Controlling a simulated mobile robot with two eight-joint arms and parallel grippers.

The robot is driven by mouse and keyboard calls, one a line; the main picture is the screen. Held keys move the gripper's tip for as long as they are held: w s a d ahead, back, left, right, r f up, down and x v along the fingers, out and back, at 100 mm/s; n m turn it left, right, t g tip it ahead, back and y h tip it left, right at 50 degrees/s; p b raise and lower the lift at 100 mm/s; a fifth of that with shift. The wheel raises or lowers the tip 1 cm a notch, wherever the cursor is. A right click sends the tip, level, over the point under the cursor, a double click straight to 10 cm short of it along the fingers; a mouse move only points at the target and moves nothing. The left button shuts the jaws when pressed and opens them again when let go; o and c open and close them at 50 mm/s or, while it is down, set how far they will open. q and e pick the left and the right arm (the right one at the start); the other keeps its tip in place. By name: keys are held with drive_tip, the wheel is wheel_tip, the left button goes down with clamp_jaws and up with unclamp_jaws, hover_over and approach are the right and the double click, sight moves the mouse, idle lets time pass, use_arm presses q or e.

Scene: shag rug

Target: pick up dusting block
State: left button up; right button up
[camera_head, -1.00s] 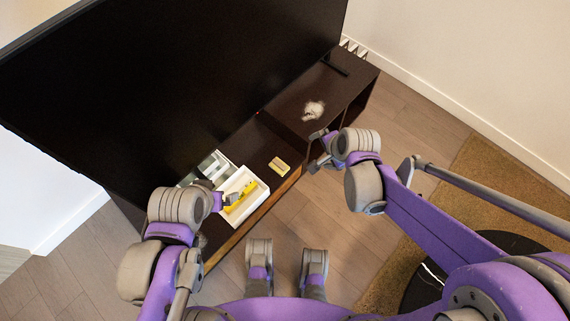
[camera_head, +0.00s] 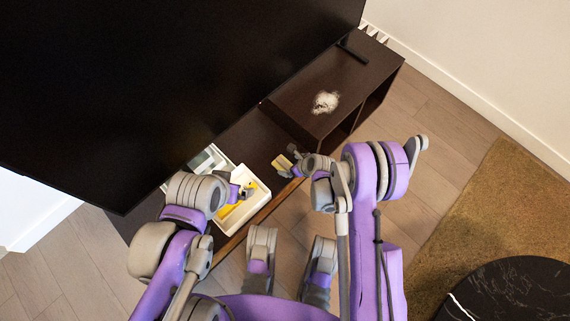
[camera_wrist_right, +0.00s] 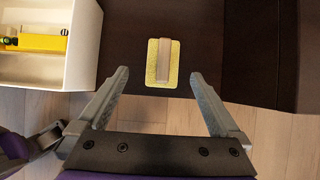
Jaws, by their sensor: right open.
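The dusting block (camera_wrist_right: 162,64) is a small yellow pad with a beige handle strip, lying flat on the dark TV stand. In the head view the block (camera_head: 281,161) shows just left of my right gripper (camera_head: 290,161), which partly covers it. In the right wrist view my right gripper (camera_wrist_right: 158,100) is open and empty, its fingers spread on either side below the block, not touching it. My left gripper (camera_head: 244,192) is over the white tray (camera_head: 262,190); whether it is open or shut is unclear.
The white tray holds a yellow item (camera_head: 228,210) and sits left of the block. A large black TV (camera_head: 180,80) stands behind. A whitish dust patch (camera_head: 325,102) lies on the raised right part of the stand (camera_head: 300,95). A round black table (camera_head: 515,290) is at lower right.

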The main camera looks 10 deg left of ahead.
sight(284, 163)
drive_tip(key=b+x, duration=0.1)
drive_tip(key=x, duration=0.4)
drive_tip(key=b+x, duration=0.1)
drive_tip(key=x, duration=0.2)
drive_tip(key=shift+w+d+f+b, duration=0.15)
drive_tip(key=shift+w+b, duration=0.15)
drive_tip(key=c, duration=1.3)
wheel_tip(284, 163, up, 10)
drive_tip(key=p, duration=0.3)
